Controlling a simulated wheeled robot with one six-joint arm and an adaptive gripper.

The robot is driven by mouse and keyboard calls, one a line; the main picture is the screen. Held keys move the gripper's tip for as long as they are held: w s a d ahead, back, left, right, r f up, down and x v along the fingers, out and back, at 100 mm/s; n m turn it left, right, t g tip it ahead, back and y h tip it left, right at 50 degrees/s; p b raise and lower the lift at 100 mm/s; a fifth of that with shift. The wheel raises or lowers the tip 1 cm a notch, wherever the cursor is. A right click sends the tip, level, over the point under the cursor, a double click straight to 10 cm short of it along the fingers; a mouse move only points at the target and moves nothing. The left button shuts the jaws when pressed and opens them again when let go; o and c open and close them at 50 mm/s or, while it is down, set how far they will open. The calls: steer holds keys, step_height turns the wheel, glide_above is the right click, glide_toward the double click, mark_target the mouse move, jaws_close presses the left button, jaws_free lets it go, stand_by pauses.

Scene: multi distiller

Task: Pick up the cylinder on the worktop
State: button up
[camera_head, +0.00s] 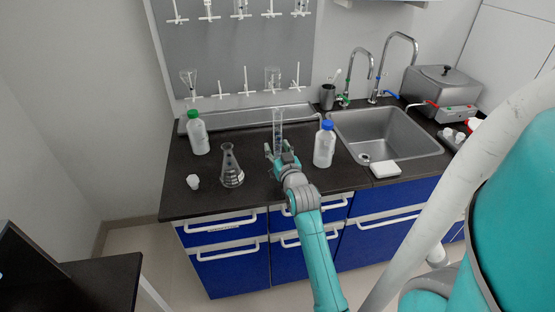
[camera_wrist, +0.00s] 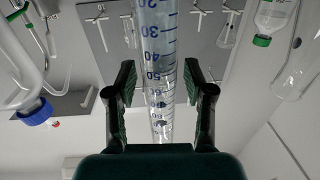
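The clear graduated cylinder (camera_head: 278,130) stands upright on the dark worktop (camera_head: 260,205), between the blue-capped bottle and the conical flask. Its lower part is hidden behind my gripper (camera_head: 280,153) in the head view. In the wrist view, which looks upside down, the cylinder (camera_wrist: 156,50) with blue scale marks lies between the two fingers of my gripper (camera_wrist: 158,80). The fingers are open, with a narrow gap on each side of the glass. I cannot tell how deep the cylinder sits between them.
A blue-capped bottle (camera_head: 324,148) stands close to the right of my gripper. A conical flask (camera_head: 231,168) stands to the left, with a small white object (camera_head: 193,182) beyond it. A green-capped bottle (camera_head: 198,135) stands back left. A sink (camera_head: 400,145) is at right.

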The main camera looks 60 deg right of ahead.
jaws_close()
steer(key=shift+r, duration=0.2)
step_height(320, 180, up, 18)
steer(key=shift+f, duration=0.25)
stand_by(1.1)
